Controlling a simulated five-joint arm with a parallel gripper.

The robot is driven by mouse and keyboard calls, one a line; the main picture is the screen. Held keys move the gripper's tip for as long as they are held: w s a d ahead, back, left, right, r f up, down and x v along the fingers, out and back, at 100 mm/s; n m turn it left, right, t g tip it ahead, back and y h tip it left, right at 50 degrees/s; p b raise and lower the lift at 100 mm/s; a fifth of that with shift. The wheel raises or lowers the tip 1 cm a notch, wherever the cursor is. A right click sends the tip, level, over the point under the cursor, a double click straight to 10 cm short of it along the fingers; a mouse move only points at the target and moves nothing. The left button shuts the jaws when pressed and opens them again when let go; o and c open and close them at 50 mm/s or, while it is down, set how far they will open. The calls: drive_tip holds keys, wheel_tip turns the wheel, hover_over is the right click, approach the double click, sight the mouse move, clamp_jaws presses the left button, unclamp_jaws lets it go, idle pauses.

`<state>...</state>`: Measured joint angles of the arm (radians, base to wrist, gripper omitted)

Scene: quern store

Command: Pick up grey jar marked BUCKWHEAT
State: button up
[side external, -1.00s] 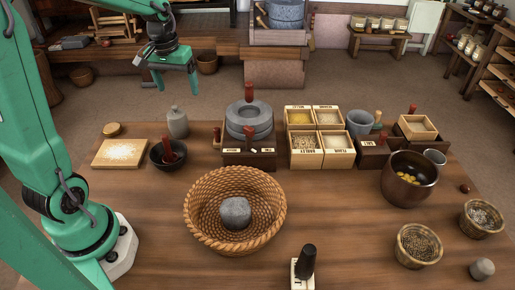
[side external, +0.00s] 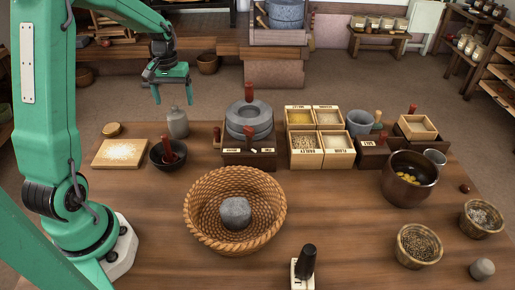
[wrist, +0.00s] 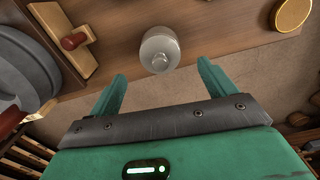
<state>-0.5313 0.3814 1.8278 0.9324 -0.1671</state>
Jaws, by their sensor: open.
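A grey jar (side external: 177,122) with a small knobbed lid stands upright at the back left of the wooden table. No BUCKWHEAT marking is readable on it. The jar also shows in the wrist view (wrist: 159,52), seen from above, just beyond the gap between my fingertips. My gripper (side external: 171,98) is open and empty, above the jar in the side view. In the wrist view both fingers (wrist: 162,70) are spread apart, and the jar is between their lines but not touched.
A dark mortar with a red-handled pestle (side external: 168,155) and a flour-covered board (side external: 119,153) are near the jar. A stone quern (side external: 249,118) stands to its right. A round wooden lid (side external: 113,129) lies to its left. A wicker basket (side external: 205,224) holds a grey stone.

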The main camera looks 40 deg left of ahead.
sight(174, 105)
drive_tip(key=shift+f, duration=0.4)
drive_tip(key=shift+s+f, duration=0.2)
drive_tip(key=shift+f, duration=2.4)
drive_tip(key=shift+r, duration=0.1)
drive_tip(key=c, duration=1.7)
drive_tip(key=shift+o, duration=0.2)
drive_tip(key=shift+r, duration=0.15)
